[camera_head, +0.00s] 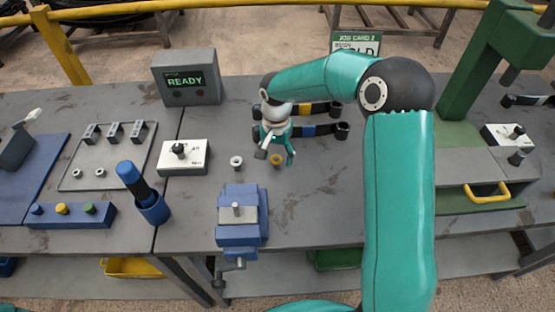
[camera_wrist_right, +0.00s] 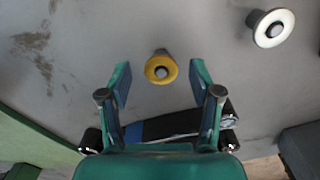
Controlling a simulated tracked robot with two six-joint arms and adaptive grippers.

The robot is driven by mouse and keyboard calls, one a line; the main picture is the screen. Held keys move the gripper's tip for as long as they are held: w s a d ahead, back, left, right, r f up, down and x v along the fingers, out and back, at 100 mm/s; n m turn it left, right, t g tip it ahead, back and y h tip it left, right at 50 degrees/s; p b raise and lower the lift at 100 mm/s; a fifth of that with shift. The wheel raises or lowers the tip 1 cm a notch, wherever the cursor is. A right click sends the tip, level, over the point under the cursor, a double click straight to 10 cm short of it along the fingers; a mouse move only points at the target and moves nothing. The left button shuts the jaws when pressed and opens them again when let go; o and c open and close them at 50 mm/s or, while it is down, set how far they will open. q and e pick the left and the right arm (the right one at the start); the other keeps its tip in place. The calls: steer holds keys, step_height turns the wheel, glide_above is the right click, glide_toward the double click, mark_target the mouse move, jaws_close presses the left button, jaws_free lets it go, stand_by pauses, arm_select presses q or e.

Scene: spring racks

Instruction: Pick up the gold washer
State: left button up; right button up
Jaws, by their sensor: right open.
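The gold washer (camera_head: 276,160) lies at the middle of the grey bench, around a small dark peg. It also shows in the right wrist view (camera_wrist_right: 161,69), where the dark peg stands in its hole. My right gripper (camera_head: 277,160) is open and empty above the bench. In the right wrist view its two fingers (camera_wrist_right: 160,80) stand apart, with the gold washer between and just beyond the fingertips. I cannot tell the exact height of the fingertips over it. My left gripper is not in view.
A white washer (camera_head: 236,162) on a peg stands left of the gold one. A blue vise (camera_head: 238,220) is in front. Dark banded bars (camera_head: 312,130) lie behind the gripper. A READY box (camera_head: 186,78) stands at the back left, a green press (camera_head: 480,70) at the right.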

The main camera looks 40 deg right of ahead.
stand_by(0.4)
steer(key=c, duration=1)
